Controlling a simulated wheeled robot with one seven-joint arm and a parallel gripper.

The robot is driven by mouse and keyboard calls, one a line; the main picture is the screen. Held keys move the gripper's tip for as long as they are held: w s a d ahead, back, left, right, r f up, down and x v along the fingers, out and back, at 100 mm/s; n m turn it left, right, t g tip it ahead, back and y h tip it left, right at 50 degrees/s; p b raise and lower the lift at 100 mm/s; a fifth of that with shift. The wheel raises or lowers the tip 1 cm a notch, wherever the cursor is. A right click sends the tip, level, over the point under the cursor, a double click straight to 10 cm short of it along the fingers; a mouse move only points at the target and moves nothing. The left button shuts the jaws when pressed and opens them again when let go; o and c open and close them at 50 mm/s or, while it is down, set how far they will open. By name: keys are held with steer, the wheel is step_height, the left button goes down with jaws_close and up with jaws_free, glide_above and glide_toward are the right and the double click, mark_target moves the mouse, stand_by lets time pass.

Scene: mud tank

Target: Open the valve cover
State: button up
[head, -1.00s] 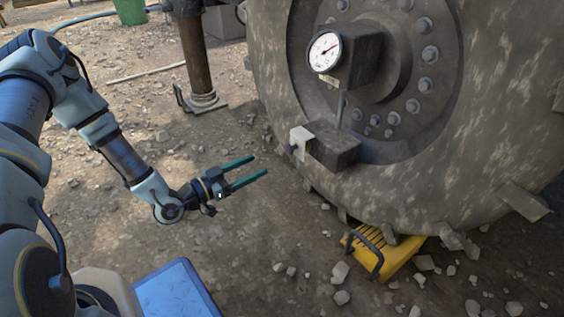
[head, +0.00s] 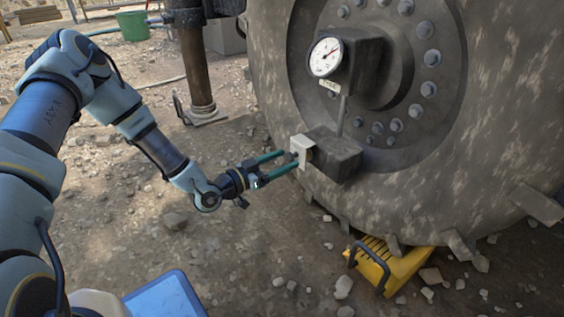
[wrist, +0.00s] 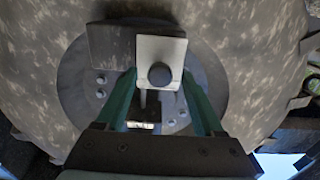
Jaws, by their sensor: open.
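The valve cover appears to be the pale plate (head: 301,149) on the left end of a dark box low on the tank's round hub; it looks shut. In the wrist view the pale plate (wrist: 176,48) carries a round dark knob (wrist: 160,75). My gripper (head: 289,158) has its two teal fingers open and reaching to the plate. In the wrist view my gripper (wrist: 159,78) has one finger on each side of the knob; I cannot tell whether they touch it.
The dark box (head: 337,157) sits under a white dial gauge (head: 325,57) on the bolted hub. The large muddy tank (head: 470,180) fills the right. A yellow block with a handle (head: 392,265) lies below it. A rusty post (head: 196,75) stands behind my arm.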

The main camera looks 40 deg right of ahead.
jaws_close()
stand_by(0.4)
stand_by(0.9)
